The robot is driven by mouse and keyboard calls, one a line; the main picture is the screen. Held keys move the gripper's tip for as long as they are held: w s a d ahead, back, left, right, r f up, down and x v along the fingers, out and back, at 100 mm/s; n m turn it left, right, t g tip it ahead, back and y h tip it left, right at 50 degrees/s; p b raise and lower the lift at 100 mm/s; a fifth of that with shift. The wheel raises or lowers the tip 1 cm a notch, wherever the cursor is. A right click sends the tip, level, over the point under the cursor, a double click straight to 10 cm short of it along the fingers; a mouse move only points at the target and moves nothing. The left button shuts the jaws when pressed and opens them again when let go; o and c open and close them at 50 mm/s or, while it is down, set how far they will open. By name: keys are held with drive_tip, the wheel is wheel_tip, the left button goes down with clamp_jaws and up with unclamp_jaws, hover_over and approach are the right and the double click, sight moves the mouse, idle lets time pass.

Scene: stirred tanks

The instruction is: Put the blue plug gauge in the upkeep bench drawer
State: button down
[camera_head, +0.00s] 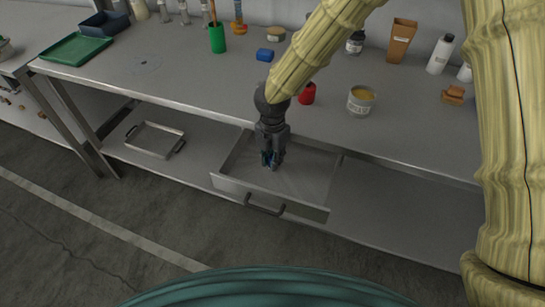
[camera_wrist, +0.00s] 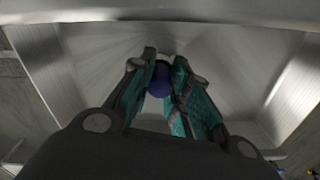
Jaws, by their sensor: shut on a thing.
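The upkeep bench drawer (camera_head: 305,178) is pulled open under the bench, with its dark handle at the front. My gripper (camera_head: 269,160) points down into the drawer's left part. In the wrist view my gripper (camera_wrist: 163,85) is shut on the blue plug gauge (camera_wrist: 161,80), whose rounded blue-purple end shows between the teal finger pads. The drawer's pale walls and floor (camera_wrist: 235,65) surround the fingers in that view. In the head view the gauge is mostly hidden by the fingers. I cannot tell whether it touches the drawer floor.
The bench top (camera_head: 200,75) above carries a blue block (camera_head: 265,55), a red container (camera_head: 307,94), an open tin (camera_head: 361,101), a green cup (camera_head: 217,38) and bottles. A metal tray (camera_head: 154,139) lies on the lower shelf, left of the drawer. The drawer's right part is clear.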

drive_tip(key=shift+f, duration=0.1)
drive_tip(key=c, duration=1.4)
unclamp_jaws()
drive_tip(key=shift+o, duration=0.2)
wheel_tip(320, 180, up, 12)
drive_tip(key=shift+b, duration=0.3)
